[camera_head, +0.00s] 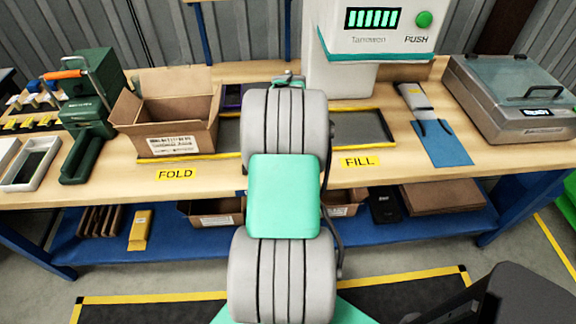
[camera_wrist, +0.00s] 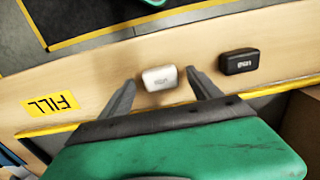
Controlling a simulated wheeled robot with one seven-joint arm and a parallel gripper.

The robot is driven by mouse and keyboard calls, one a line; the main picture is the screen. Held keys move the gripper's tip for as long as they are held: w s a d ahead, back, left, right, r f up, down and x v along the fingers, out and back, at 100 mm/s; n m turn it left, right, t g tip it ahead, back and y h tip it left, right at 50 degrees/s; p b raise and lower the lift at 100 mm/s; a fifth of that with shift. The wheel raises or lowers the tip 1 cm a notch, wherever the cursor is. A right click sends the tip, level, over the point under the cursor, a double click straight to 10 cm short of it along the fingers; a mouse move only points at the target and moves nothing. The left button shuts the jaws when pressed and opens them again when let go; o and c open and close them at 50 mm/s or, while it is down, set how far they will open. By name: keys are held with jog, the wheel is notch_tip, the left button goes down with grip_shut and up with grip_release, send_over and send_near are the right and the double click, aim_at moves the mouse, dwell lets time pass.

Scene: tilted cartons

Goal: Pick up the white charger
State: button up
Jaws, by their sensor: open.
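The white charger (camera_wrist: 158,78) is a small pale block with a dark mark, lying on the wooden bench top in the wrist view. My gripper (camera_wrist: 161,76) is open, with one dark finger on each side of the charger in the picture. I see no contact, and the height of the fingertips above the bench is hard to tell. In the head view my own arm covers the middle of the bench, and I can make out neither the charger nor the fingers there.
A black block (camera_wrist: 238,61) lies right of the charger, apart from it. A yellow FILL label (camera_wrist: 51,105) is to the left. In the head view an open carton (camera_head: 172,118) stands left, a white machine (camera_head: 372,40) behind, and a lidded grey case (camera_head: 510,98) right.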

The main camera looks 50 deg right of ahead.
jog(key=shift+f, duration=0.2)
jog(key=c, duration=1.5)
jog(key=shift+o, duration=0.2)
jog(key=shift+r, duration=0.15)
